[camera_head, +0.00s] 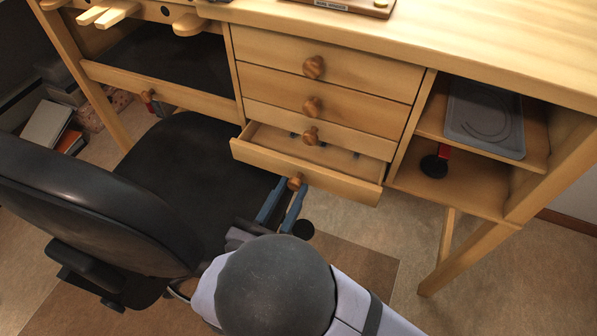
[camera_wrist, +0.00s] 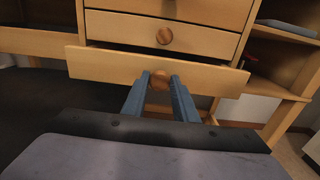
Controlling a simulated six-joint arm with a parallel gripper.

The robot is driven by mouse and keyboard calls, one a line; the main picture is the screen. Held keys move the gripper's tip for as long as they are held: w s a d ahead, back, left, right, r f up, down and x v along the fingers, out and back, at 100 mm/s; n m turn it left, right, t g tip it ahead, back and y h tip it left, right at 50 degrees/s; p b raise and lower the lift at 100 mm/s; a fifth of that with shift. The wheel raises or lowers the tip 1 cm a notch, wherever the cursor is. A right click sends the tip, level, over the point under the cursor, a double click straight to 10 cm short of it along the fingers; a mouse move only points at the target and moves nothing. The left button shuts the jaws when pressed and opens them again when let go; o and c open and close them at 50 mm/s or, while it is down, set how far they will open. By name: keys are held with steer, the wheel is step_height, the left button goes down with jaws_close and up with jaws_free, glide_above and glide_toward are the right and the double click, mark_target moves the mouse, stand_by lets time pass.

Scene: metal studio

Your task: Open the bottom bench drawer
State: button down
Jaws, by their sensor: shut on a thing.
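The bottom bench drawer (camera_head: 330,180) is pulled partway out of the wooden bench, and its inside shows from above with a few small dark items. Its front also shows in the wrist view (camera_wrist: 110,65). Its round wooden knob (camera_head: 295,182) sits between the blue fingers of my gripper (camera_head: 287,197). In the wrist view the fingers (camera_wrist: 161,80) reach up to the knob (camera_wrist: 160,84) and are shut on it, one on each side.
The drawers above (camera_head: 340,105) are closed, each with a round knob. A black office chair (camera_head: 90,200) stands close on the left. An open shelf with a grey tray (camera_head: 484,118) is on the right. Floor in front of the shelf's right side (camera_head: 400,240) is clear.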

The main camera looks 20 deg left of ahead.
steer(key=s+p, duration=0.1)
steer(key=s, duration=0.7)
steer(key=shift+s+p, duration=0.2)
steer(key=shift+p, duration=0.2)
steer(key=c, duration=1.5)
jaws_free()
steer(key=shift+o, duration=0.3)
steer(key=shift+w, duration=0.15)
